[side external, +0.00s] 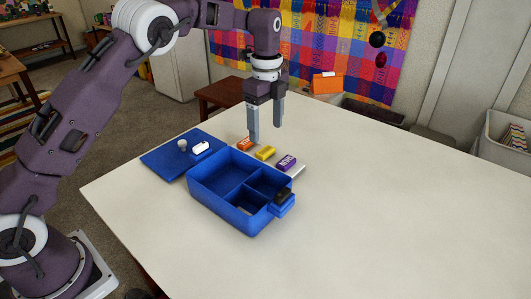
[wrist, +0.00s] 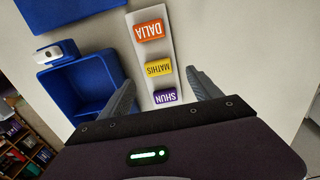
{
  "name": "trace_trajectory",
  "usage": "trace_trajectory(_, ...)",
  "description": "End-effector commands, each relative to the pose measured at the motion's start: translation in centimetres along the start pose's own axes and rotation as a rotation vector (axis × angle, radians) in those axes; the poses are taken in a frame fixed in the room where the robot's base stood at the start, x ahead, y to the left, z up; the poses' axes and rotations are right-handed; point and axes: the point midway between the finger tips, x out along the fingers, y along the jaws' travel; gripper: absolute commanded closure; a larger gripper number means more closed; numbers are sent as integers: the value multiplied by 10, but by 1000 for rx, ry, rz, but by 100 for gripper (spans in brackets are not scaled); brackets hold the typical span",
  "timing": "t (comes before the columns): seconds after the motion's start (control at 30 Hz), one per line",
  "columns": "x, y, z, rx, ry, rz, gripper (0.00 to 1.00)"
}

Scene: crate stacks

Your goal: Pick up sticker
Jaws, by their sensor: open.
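Three name stickers lie in a row on a white strip (wrist: 166,50): an orange one reading DALIA (wrist: 148,30), a yellow one reading MATHIS (wrist: 158,69) and a purple one reading SHUN (wrist: 165,96). In the side view the orange (side external: 244,144), yellow (side external: 265,153) and purple (side external: 286,162) stickers lie on the table behind the blue box. My gripper (side external: 266,132) points down above the row, open and empty. In the wrist view its fingers (wrist: 163,82) stand on either side of the strip.
A blue compartmented box (side external: 222,200) stands open on the white table (side external: 390,195), close to the strip. A blue flat lid (side external: 165,161) lies behind it with a small white object (side external: 200,148) and a grey one (side external: 182,145). The table's right side is clear.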

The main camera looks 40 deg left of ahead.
Motion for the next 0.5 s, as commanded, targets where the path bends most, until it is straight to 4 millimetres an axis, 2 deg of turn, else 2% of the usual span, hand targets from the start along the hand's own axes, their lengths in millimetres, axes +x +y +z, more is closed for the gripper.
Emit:
trace_trajectory(0.3,54,4,-1,-2,0,3,27)
trace_trajectory(0.5,63,3,0,-3,0,-1,27)
